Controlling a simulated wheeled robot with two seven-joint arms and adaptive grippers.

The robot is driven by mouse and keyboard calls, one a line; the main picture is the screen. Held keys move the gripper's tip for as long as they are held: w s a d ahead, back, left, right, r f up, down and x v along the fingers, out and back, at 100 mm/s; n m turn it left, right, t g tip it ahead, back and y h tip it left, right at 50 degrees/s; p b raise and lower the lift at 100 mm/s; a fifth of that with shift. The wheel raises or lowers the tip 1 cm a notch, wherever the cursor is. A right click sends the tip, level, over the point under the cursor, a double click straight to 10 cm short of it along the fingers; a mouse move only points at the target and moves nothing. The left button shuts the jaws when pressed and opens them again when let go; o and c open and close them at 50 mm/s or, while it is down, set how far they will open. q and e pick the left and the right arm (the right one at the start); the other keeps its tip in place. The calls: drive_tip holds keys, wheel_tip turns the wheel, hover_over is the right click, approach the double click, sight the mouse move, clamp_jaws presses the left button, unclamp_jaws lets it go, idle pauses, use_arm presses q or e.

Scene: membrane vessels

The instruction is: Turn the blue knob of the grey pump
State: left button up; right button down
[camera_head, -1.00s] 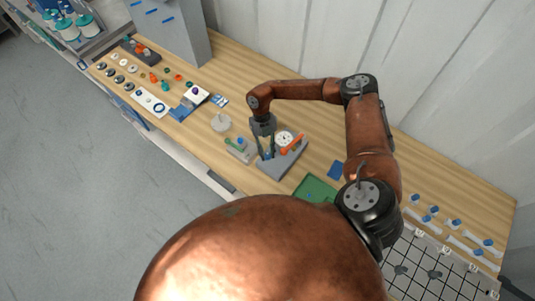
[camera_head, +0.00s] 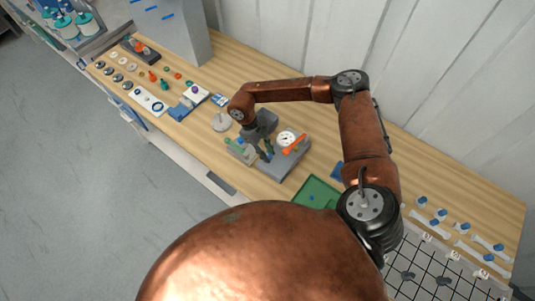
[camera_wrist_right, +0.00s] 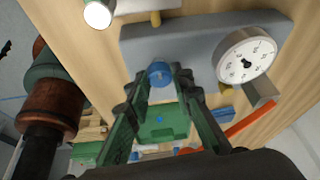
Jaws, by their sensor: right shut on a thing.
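The grey pump (camera_head: 290,167) stands on the wooden bench in the middle of the head view. It carries a white round gauge (camera_head: 286,138) and an orange lever (camera_head: 296,146). In the right wrist view the pump's grey body (camera_wrist_right: 195,42) lies behind the blue knob (camera_wrist_right: 159,73). My right gripper (camera_head: 267,155) is at the left part of the pump. In the wrist view its green fingertips (camera_wrist_right: 160,80) are on either side of the blue knob, shut on it. The fingers mostly hide the knob in the head view. My left gripper is not in view.
A green tray (camera_head: 315,192) lies right of the pump. A small grey block with a green part (camera_head: 239,151) stands close on its left, with a pale round disc (camera_head: 221,122) beyond. Several small parts lie at the far left. A white wall borders the bench behind.

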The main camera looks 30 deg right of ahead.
drive_tip(key=shift+r+n, duration=0.1)
drive_tip(key=shift+n, duration=0.3)
drive_tip(key=c, duration=1.7)
unclamp_jaws()
drive_tip(key=v, duration=1.2)
drive_tip(key=shift+s+a, duration=0.15)
drive_tip(key=shift+a, duration=0.05)
